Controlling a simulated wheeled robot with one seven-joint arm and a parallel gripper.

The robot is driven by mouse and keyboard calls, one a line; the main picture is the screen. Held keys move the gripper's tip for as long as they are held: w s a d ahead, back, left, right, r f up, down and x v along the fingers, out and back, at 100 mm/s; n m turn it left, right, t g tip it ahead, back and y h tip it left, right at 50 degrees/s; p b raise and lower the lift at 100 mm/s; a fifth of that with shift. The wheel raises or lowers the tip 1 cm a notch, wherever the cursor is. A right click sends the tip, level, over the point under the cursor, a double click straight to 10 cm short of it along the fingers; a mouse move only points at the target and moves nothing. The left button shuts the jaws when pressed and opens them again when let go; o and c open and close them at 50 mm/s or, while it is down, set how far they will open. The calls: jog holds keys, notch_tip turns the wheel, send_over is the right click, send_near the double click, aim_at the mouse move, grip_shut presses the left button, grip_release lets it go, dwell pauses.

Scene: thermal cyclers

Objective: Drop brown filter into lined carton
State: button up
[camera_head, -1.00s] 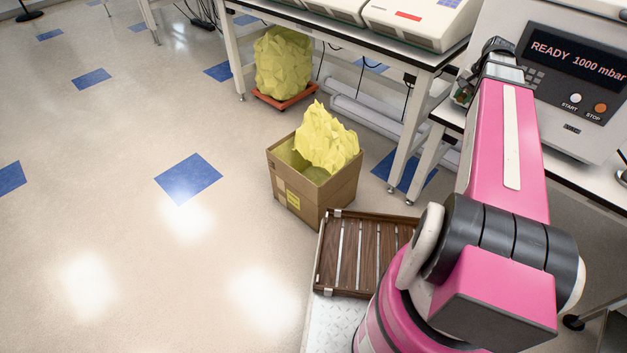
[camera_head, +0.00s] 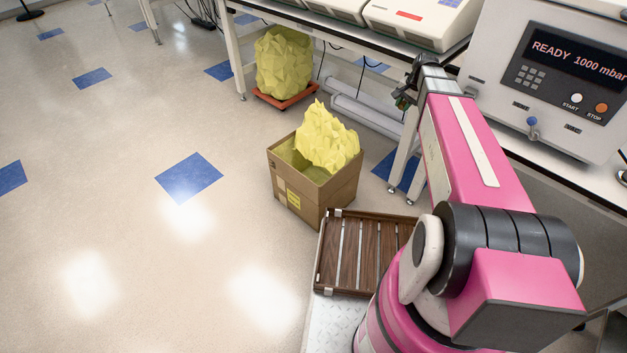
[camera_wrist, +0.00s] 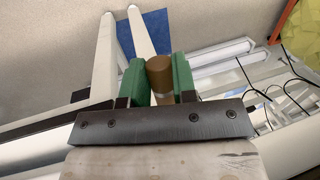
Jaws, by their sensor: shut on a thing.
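My gripper (camera_wrist: 160,80) shows in the wrist view with its two green fingers shut on the brown filter (camera_wrist: 160,74), a small brown cylinder with a paler band below. In the head view my gripper (camera_head: 404,97) is at the end of my pink arm, near the bench edge; the filter cannot be made out there. The lined carton (camera_head: 314,200) is an open cardboard box on the floor, left of and below my gripper. A crumpled yellow liner (camera_head: 326,138) stands up out of it, with an opening showing at its left side.
A yellow bag (camera_head: 283,62) stands on a red wheeled base under the bench. A bench leg (camera_head: 402,150) stands right of the carton. A slatted wooden tray (camera_head: 352,250) lies in front of the carton. Open floor lies to the left.

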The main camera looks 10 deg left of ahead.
jog(key=s+a+f, duration=0.1)
jog(key=a+f, duration=0.6)
jog(key=a, duration=0.4)
jog(key=s+a+f, duration=0.1)
jog(key=a+f, duration=0.5)
jog(key=a, duration=0.5)
jog(key=a+f, duration=0.7)
jog(key=a, duration=0.3)
jog(key=d+x, duration=0.1)
jog(key=x, duration=0.5)
jog(key=shift+s+a+f, duration=0.2)
jog(key=shift+s+a, duration=0.1)
jog(key=shift+s, duration=0.3)
jog(key=o, duration=1)
jog(key=shift+r, duration=0.1)
